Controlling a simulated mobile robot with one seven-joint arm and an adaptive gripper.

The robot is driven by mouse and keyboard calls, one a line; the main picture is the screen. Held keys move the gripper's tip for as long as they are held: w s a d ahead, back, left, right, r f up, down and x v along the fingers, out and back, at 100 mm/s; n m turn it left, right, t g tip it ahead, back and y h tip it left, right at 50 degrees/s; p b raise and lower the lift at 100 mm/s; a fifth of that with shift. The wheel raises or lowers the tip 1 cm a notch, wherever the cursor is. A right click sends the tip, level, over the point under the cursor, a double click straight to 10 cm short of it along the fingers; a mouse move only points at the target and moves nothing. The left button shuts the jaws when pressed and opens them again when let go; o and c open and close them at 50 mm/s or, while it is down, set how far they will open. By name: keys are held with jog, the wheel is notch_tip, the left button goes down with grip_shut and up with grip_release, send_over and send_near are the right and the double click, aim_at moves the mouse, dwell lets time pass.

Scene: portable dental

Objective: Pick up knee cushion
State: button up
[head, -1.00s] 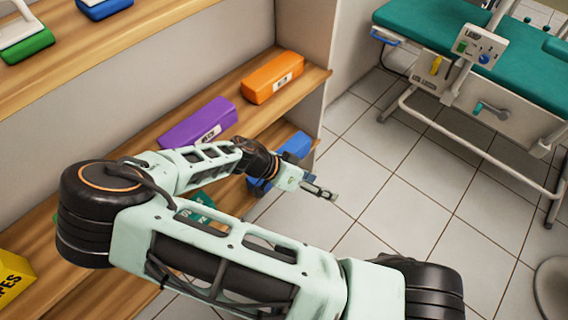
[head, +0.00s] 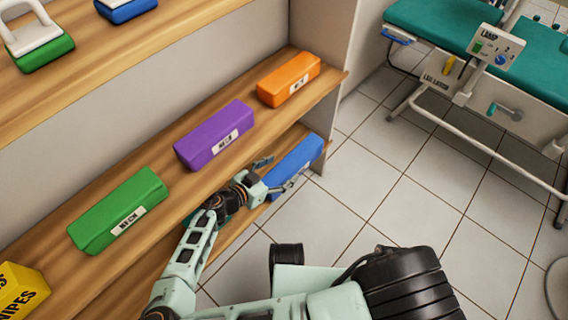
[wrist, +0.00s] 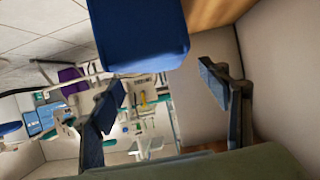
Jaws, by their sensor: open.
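A blue block-shaped cushion (head: 297,160) lies on the lower shelf at its right end; its label is partly covered and I cannot read it, so I cannot tell whether it is the knee cushion. My gripper (head: 276,175) is open at the near left end of this cushion, with its fingers spread. In the wrist view the blue cushion (wrist: 142,35) fills the top centre, ahead of and between the open fingers of my gripper (wrist: 168,95). I see no finger closed on it.
Green (head: 118,210), purple (head: 213,135) and orange (head: 288,78) cushions lie on the shelf above. A yellow wipes box (head: 18,290) is at the left. The shelf's end panel (head: 325,125) stands close right. Tiled floor is clear toward the teal dental chair (head: 440,25).

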aim_at(288, 164)
jog(key=shift+w+f, duration=0.15)
jog(key=shift+w, duration=0.15)
jog(key=b+x, duration=0.2)
jog(key=x, duration=0.5)
jog(key=shift+c, duration=0.3)
jog(key=c, duration=1.8)
